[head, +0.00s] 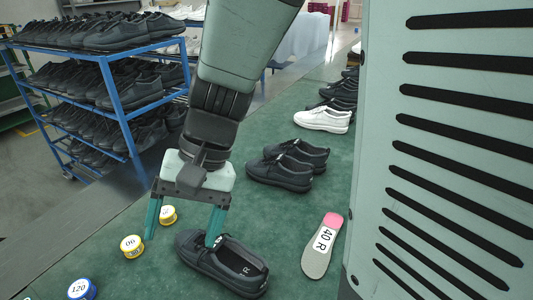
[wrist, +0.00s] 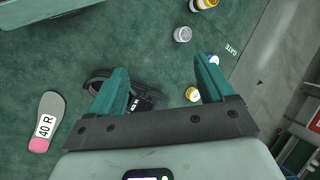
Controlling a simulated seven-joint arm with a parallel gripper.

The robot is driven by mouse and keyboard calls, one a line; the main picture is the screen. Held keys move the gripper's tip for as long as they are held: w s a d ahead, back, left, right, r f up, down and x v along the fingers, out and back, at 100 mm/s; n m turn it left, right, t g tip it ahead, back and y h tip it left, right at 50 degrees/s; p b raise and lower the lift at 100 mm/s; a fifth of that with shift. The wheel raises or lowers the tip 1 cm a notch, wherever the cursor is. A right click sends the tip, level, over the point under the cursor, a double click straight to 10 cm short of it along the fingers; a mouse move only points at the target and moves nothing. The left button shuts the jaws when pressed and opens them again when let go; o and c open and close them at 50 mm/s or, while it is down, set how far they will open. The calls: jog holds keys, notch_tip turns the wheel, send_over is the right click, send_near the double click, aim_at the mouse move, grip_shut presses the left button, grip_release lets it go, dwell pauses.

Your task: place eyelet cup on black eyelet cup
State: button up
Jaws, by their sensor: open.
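My gripper (head: 182,238) is open and empty, pointing down over the green table. Its fingers also show in the wrist view (wrist: 161,70). In the head view, a yellow cup with a white numbered top (head: 132,246) stands left of the left finger. A second yellow cup (head: 168,215) stands behind, between the fingers in the picture. A blue cup marked 120 (head: 82,289) is at the bottom left. The wrist view shows a yellow cup (wrist: 193,94) by the right finger, a blue-and-white one (wrist: 213,59), a grey-white one (wrist: 182,34) and an orange one (wrist: 203,4). I cannot make out a black cup.
More black shoes (head: 288,166) and a white shoe (head: 322,119) stand farther back. A blue shoe rack (head: 108,75) stands left.

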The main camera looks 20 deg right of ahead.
jog(key=s+d+r+t+h, duration=0.2)
jog(key=d+r+t, duration=0.2)
jog(key=d+r, duration=0.2)
jog(key=s+d+r+n+t+h, duration=0.1)
jog(key=s+d+r+t+h, duration=0.1)
jog(key=d+r+t, duration=0.2)
jog(key=d+r, duration=0.2)
jog(key=d, duration=0.2)
jog(key=shift+s+h, duration=0.35)
jog(key=shift+h, duration=0.05)
jog(key=shift+r, duration=0.1)
